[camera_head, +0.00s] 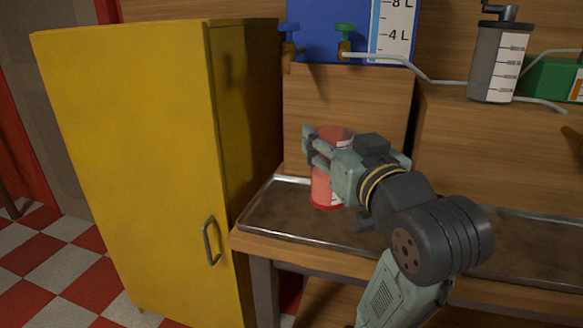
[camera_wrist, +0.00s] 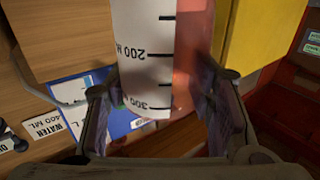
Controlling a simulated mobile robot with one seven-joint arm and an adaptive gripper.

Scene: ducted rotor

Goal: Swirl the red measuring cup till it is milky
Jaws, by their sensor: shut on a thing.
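The red measuring cup (camera_head: 326,190) is in my gripper over the left end of the metal tray in the head view. It is translucent red and looks roughly upright. My gripper (camera_head: 318,150) is shut around its upper part, hiding much of it. In the wrist view the red measuring cup (camera_wrist: 187,60) fills the middle between the two fingers of my gripper (camera_wrist: 165,110). Its white scale shows marks at 200 and 300 ML. What is inside the cup cannot be made out.
The metal tray (camera_head: 262,212) lies on the wooden bench. A yellow cabinet (camera_head: 130,150) stands close at left. Behind are a blue tank (camera_head: 325,30) with two taps, a grey graduated canister (camera_head: 497,62) and thin tubing.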

